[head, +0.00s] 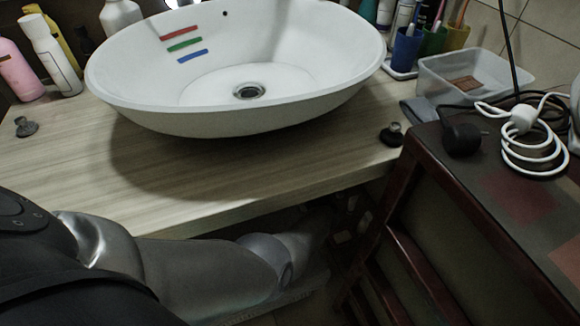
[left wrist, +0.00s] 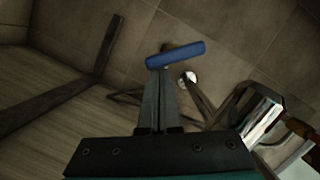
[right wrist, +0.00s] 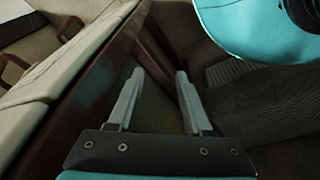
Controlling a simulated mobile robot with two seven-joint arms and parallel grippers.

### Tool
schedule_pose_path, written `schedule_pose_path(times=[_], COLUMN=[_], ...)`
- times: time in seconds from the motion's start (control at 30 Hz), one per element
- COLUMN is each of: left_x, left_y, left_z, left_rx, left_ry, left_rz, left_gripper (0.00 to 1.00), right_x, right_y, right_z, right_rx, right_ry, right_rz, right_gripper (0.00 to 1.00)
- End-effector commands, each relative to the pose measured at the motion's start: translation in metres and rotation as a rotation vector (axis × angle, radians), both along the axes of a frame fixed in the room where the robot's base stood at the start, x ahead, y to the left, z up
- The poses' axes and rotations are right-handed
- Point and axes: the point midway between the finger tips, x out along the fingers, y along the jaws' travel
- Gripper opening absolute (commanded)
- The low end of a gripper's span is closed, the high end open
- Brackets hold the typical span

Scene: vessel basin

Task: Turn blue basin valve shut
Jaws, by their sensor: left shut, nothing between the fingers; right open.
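The blue valve handle (left wrist: 175,54) is a short bar under the counter in the left wrist view. It lies slightly tilted, its right end higher. My left gripper (left wrist: 158,75) is shut and empty, its fingertips just below the bar's left half in the picture; I cannot tell whether they touch it. In the head view my left arm reaches under the counter, and its gripper and the valve are hidden. The white basin (head: 150,110) sits on the counter with red, green and blue stripes inside. My right gripper (right wrist: 159,75) is open and empty.
The wooden counter (head: 200,185) overhangs the left arm. A dark red wooden stand (head: 400,180) with a coiled white cable (head: 530,150) is at right. A chrome cylinder (left wrist: 262,118) and dark bars lie near the left gripper. Bottles and cups line the counter's back.

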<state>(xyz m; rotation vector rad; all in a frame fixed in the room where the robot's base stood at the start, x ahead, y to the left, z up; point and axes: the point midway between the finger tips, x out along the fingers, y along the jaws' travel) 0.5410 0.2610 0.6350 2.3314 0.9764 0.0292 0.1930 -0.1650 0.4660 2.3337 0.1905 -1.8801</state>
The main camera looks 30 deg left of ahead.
Motion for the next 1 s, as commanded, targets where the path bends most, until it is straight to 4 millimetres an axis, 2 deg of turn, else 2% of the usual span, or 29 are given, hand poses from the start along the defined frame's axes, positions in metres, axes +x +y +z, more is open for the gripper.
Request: schedule_pose_path(times=[1.0], left_x=[0.0012], left_y=[-0.0017], left_z=[-0.0003], left_rx=[0.025], left_ry=[0.031], left_rz=[-0.002], left_gripper=[0.0], right_x=[-0.0001], right_y=[-0.0003], right_z=[0.0001], right_rx=[-0.001], right_ry=[0.002], right_rz=[0.0], right_gripper=[0.5])
